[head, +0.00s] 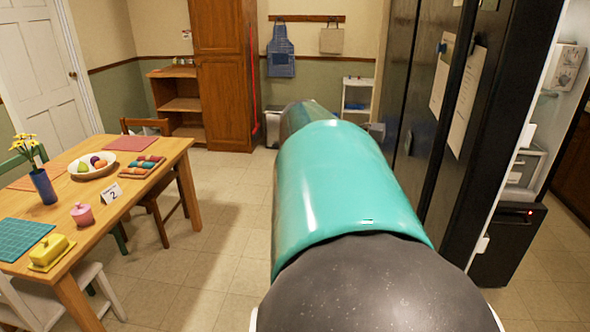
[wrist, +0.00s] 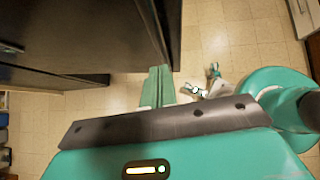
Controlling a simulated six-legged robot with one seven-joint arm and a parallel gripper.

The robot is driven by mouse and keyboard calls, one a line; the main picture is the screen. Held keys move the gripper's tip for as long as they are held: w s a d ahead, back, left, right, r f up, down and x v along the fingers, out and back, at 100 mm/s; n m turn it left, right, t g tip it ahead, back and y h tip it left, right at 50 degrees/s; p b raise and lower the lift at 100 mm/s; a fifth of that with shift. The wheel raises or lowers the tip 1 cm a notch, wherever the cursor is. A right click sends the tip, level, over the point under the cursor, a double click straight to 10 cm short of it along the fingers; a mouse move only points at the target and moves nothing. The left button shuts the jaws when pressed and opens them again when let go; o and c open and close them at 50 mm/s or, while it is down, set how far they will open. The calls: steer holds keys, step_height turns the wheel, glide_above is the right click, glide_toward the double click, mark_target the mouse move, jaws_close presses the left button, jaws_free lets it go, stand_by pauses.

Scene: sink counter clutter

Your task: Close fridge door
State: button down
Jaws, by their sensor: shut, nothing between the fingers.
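The black fridge door (head: 490,110) stands open at the right of the head view, with papers on its outer face. In the wrist view a large dark panel (wrist: 90,30), apparently the fridge door, fills the upper left. My gripper (wrist: 160,68) has its two green fingers together and empty, by the lower right corner of that panel. I cannot tell whether they touch it. In the head view my teal arm reaches forward to the left of the door and hides the gripper.
A wooden table (head: 165,160) with dishes and a flower vase (head: 42,185) stands at the left, with a wooden chair (head: 155,195) beside it. Tiled floor (head: 225,200) is clear between table and arm. A tall wooden cabinet (head: 224,90) stands at the back.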

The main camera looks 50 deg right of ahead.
steer(key=s+d, duration=0.1)
steer(key=s+d+f, duration=0.1)
steer(key=s, duration=0.1)
steer(key=s+d, duration=0.1)
steer(key=shift+s+d+f, duration=0.2)
steer(key=shift+s+f, duration=0.05)
steer(key=shift+f, duration=0.1)
steer(key=shift+s, duration=0.15)
